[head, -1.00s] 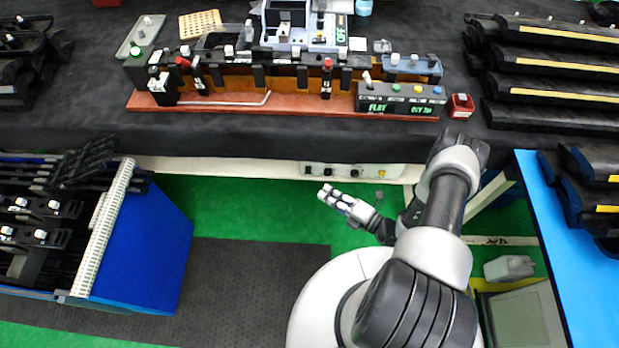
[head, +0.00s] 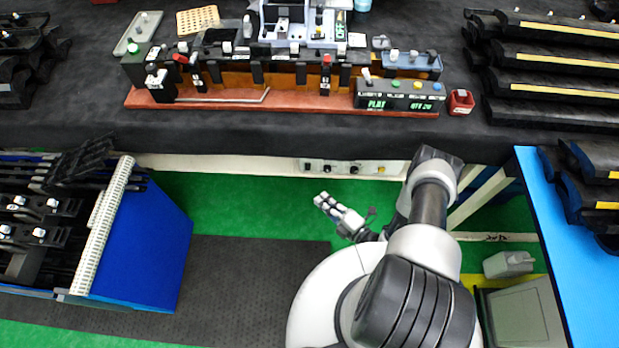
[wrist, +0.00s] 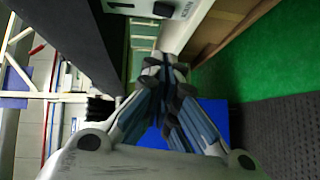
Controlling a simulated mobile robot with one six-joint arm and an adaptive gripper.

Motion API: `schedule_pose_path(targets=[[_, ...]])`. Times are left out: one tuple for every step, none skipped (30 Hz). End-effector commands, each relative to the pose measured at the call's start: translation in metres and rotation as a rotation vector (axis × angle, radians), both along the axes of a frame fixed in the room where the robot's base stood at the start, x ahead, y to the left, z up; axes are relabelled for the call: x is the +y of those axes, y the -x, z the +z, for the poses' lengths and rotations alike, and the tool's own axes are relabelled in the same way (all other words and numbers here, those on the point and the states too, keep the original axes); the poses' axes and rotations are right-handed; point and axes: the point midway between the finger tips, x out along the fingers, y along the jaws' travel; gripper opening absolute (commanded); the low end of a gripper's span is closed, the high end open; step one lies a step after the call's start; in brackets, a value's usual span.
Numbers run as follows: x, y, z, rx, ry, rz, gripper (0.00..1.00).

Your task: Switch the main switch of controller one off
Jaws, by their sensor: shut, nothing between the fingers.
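A pale control panel (head: 342,167) is fixed under the front edge of the workbench in the head view. It carries several dark knobs or switches and a yellowish one at its right end; its labels are too small to read there. In the wrist view, part of a white panel (wrist: 145,12) shows at the top, with a printed "1" and a black switch or knob. Which control is the main switch is not clear. My gripper (head: 322,200) is shut and empty, below the panel and apart from it. Its closed fingertips show in the wrist view (wrist: 163,64).
The black workbench (head: 250,133) overhangs the panel and bears a fixture on a red base. A blue cart (head: 150,240) of black parts stands left, a blue table (head: 575,270) right. Green floor (head: 250,205) lies open left of my gripper.

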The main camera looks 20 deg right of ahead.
Motion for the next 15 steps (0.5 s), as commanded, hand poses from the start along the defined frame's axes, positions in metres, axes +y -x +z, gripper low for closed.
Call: schedule_pose_path(targets=[[0.006,-0.008,-0.002,-0.002,0.001,0.008,0.0],[0.009,-0.013,-0.003,-0.002,0.002,0.009,0.0],[0.012,-0.019,-0.003,-0.002,0.002,0.009,0.0],[0.015,-0.024,-0.004,-0.003,0.002,0.009,0.0],[0.017,-0.029,-0.005,-0.003,0.003,0.009,0.0],[0.021,-0.036,-0.006,-0.002,0.002,0.009,0.0],[0.024,-0.041,-0.006,-0.003,0.002,0.009,0.0],[0.027,-0.046,-0.007,-0.004,0.001,0.009,0.0],[0.03,-0.054,-0.008,-0.003,0.002,0.008,0.0],[0.033,-0.06,-0.009,-0.004,0.003,0.008,0.0],[0.036,-0.065,-0.009,-0.004,0.001,0.009,0.0],[0.038,-0.071,-0.01,-0.005,0.001,0.007,0.0],[0.033,-0.077,-0.011,-0.006,0.002,0.002,0.0],[0.031,-0.081,-0.012,-0.005,0.002,0.001,0.0],[0.029,-0.087,-0.013,-0.005,0.002,0.001,0.0]])
